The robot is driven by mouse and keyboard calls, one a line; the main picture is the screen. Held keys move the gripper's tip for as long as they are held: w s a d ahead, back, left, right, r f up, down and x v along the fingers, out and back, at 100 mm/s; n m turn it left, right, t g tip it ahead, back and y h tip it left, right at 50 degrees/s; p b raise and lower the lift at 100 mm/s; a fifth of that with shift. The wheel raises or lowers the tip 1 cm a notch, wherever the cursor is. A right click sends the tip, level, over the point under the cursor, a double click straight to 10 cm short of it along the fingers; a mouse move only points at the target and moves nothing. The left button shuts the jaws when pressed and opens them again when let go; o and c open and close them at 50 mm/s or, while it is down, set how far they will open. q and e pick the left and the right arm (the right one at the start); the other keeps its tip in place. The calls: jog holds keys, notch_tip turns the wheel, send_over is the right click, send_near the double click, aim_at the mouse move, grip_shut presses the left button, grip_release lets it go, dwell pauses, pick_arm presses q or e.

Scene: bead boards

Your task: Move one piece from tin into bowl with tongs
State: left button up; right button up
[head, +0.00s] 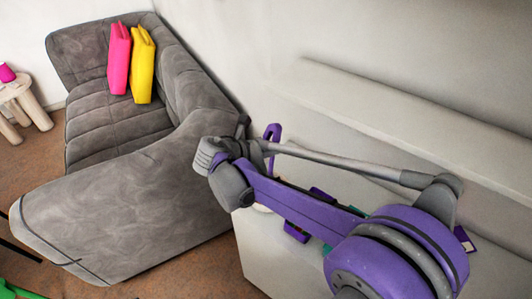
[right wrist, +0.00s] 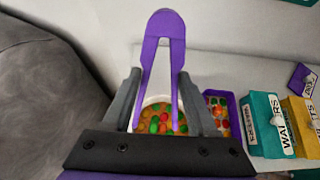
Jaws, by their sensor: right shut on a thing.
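Purple tongs (right wrist: 164,28) stand between the grey fingers of my right gripper (right wrist: 160,76), which is shut on them. Their two arms point down over the white bowl (right wrist: 155,100), which holds red, green, yellow and orange pieces. I cannot tell whether the tips touch the pieces or hold one. The purple tin (right wrist: 237,112) lies just right of the bowl with pieces in compartments. In the head view the tongs (head: 272,133) show beyond my right gripper (head: 262,147), and my arm hides most of the bowl and tin (head: 296,232). My left gripper is not in view.
A grey sofa (head: 130,205) stands left of the white counter (head: 262,262). A raised ledge (head: 400,105) runs along the wall.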

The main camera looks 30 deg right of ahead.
aim_at(266, 137)
notch_tip(266, 137, up, 4)
jog(key=shift+r+p, duration=0.1)
jog(key=shift+p, duration=0.4)
pick_arm(q)
jog(key=shift+w+r, duration=0.3)
jog(key=shift+r, duration=0.25)
jog(key=shift+w+r, duration=0.3)
jog(key=shift+r, duration=0.2)
jog(key=shift+s, duration=0.1)
pick_arm(e)
jog(key=shift+s, duration=0.15)
jog(key=shift+o, duration=0.6)
grip_shut()
